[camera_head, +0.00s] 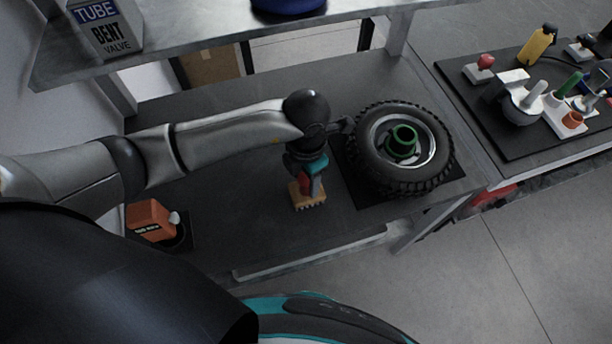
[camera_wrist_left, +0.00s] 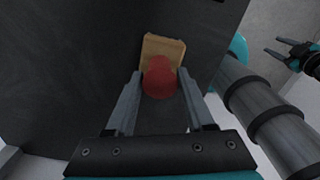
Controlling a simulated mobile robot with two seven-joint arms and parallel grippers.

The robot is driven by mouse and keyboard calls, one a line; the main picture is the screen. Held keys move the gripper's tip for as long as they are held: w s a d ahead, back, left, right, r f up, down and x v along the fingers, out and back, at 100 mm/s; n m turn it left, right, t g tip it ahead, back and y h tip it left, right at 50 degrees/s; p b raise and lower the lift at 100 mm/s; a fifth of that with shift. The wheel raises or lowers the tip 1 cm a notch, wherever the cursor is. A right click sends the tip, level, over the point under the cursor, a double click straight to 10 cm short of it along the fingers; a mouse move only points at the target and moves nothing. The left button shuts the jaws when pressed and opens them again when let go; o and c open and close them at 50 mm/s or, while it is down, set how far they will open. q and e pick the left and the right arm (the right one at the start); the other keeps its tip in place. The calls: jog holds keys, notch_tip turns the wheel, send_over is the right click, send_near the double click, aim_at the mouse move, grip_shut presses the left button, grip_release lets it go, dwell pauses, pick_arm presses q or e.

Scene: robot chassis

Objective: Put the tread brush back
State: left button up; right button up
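The tread brush (camera_head: 308,197) has a pale wooden block with bristles and a red handle. It is upright at the bench, left of the tyre. My left gripper (camera_head: 312,172) is directly above it, pointing down. In the left wrist view the fingers (camera_wrist_left: 160,76) straddle the red handle (camera_wrist_left: 159,80), with the wooden block (camera_wrist_left: 163,47) beyond. The fingertips are very close to the handle's sides; I cannot tell if they press on it. My right gripper (camera_wrist_left: 272,46) shows at the upper right of the wrist view, its fingers apart and empty.
The tyre (camera_head: 372,170) lies on a dark mat right of the brush. An orange box-shaped item (camera_head: 149,219) stands on the left of the bench (camera_head: 240,215). A tool board (camera_head: 508,146) with several items is at the right. A shelf (camera_head: 190,42) overhangs the back.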

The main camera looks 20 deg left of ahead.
pick_arm(q)
jog(key=shift+o, duration=1)
jog(key=shift+r, duration=0.4)
notch_tip(320, 180, up, 12)
jog(key=p, duration=0.1)
jog(key=shift+f+p, duration=0.25)
jog(key=shift+p, duration=0.1)
